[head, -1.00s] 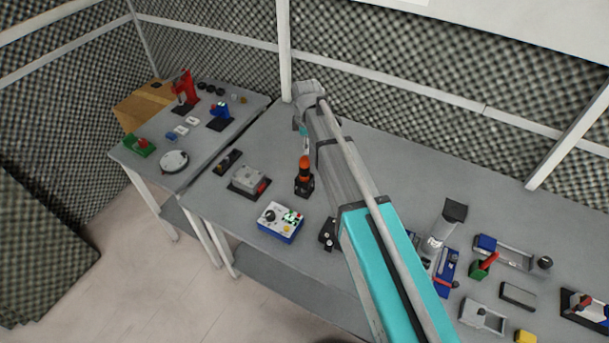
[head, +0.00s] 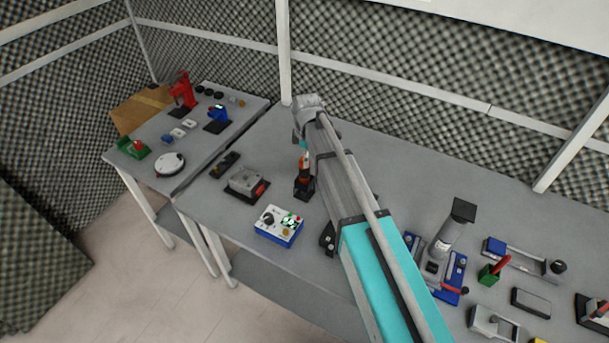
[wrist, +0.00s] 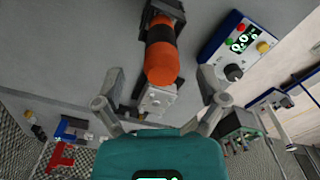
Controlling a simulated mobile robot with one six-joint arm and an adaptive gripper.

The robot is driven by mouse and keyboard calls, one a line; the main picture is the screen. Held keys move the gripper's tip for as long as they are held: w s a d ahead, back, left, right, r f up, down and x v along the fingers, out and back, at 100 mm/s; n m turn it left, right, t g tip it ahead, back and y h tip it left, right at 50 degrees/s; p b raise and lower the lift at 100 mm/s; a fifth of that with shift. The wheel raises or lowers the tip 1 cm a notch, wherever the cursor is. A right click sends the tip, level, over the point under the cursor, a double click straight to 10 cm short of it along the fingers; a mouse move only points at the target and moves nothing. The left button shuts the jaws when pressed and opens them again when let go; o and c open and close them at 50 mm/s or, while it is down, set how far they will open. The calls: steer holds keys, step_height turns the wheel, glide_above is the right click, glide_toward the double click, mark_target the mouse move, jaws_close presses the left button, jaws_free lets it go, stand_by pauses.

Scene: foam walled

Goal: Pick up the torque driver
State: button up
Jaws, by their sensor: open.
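The torque driver has an orange handle and stands in a black holder on the grey bench. In the head view the driver (head: 303,164) is left of my forearm, its top partly covered by the end of my arm. In the wrist view the driver's orange handle (wrist: 161,58) lies between and slightly beyond my fingertips, with the black holder (wrist: 162,14) at the top. My gripper (wrist: 161,79) is open, one finger on each side of the handle's line. I see no contact.
A white-and-blue control box (head: 279,226) stands close by, in front of the driver. A grey box with a red part (head: 246,184) is to the left. Several tools and fixtures crowd the bench at right. The bench behind my arm is clear.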

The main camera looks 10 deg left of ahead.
stand_by(0.3)
steer(key=shift+s+a+f+b, duration=0.1)
steer(key=shift+f+b, duration=1.2)
steer(key=shift+b, duration=0.05)
steer(key=shift+a+f+b, duration=0.1)
steer(key=shift+f+b, duration=1.2)
jaws_close()
steer(key=shift+r, duration=0.1)
step_height(320, 180, up, 10)
steer(key=p, duration=1)
